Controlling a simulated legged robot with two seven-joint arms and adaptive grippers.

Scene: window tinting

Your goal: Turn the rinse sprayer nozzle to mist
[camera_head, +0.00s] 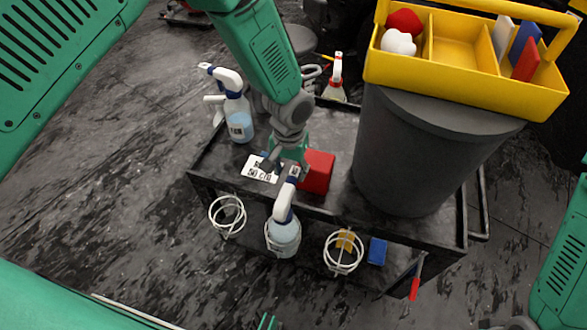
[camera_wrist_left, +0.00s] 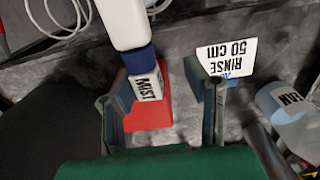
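The rinse sprayer (camera_head: 284,232) stands in a white wire ring on the cart's front side. It has a white head and a blue collar with a white nozzle tip. In the left wrist view the nozzle (camera_wrist_left: 147,85) shows the word MIST on the face toward the camera. My left gripper (camera_wrist_left: 163,112) is open, its fingers apart at the nozzle tip. The tip lies close to the left-hand finger, with a clear gap to the other; contact is unclear. In the head view the left gripper (camera_head: 289,162) hangs above the sprayer. Green prongs (camera_head: 267,322), possibly my right gripper, show at the bottom edge.
A RINSE 50 CM card (camera_head: 260,169) and a red block (camera_head: 317,171) are on the cart. Another spray bottle (camera_head: 238,118) stands at left. A grey bin (camera_head: 420,150) with a yellow caddy (camera_head: 465,85) stands right. Empty wire rings (camera_head: 227,216) flank the sprayer.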

